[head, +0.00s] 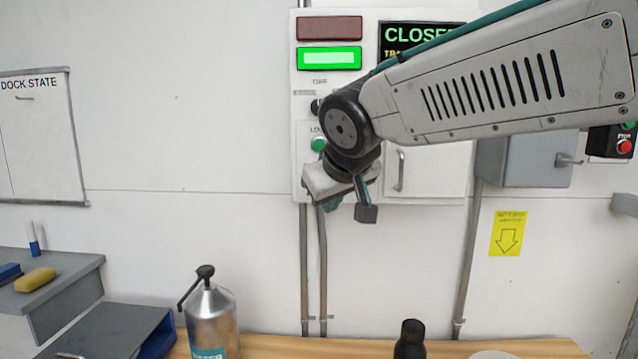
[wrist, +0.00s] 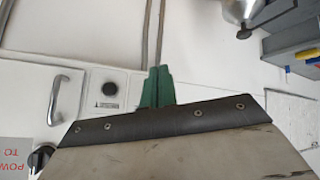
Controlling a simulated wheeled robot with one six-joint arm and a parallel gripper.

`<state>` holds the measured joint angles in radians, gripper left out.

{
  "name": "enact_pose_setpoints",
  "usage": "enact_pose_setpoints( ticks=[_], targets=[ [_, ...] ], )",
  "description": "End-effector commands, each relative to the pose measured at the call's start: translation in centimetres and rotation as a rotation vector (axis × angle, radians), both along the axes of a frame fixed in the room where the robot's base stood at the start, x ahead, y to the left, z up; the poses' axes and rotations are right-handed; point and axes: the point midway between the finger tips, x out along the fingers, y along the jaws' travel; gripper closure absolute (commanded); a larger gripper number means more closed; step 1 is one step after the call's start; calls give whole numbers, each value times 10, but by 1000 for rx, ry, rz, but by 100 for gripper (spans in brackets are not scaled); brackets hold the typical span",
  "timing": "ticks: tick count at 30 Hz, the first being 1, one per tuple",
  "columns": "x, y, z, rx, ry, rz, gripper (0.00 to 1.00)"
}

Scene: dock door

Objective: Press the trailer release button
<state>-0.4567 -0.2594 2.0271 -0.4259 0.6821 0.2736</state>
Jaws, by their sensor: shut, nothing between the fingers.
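A white control panel (head: 303,180) is fixed to the wall in the head view, partly hidden by my arm. It carries a green round button (head: 318,144) with a partly covered label. In the wrist view a black round button (wrist: 109,88) sits on the panel beside a small label too small to read. I cannot tell which button is the trailer release. My gripper (head: 334,204) is in front of the panel's lower part. In the wrist view its green fingers (wrist: 158,80) are shut and empty, to the right of the black button, with no contact visible.
A cabinet handle (head: 400,170) and grey conduits (head: 322,265) are near the gripper. A dark red lamp (head: 329,28) and a lit green lamp (head: 329,58) are above. A metal canister (head: 211,318) and a black bottle (head: 410,340) stand below on the wooden bench (head: 330,349).

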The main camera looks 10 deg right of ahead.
Motion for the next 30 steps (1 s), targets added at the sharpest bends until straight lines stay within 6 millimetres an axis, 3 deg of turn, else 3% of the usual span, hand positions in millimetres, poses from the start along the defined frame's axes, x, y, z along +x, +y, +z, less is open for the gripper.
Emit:
enact_pose_setpoints(
  ticks=[3,6,19,30],
  targets=[
    [12,22,8,6,-37,35,100],
    [15,27,11,8,-48,45,100],
    [20,26,10,8,-47,42,100],
    [67,16,10,8,-46,41,100]
  ],
)
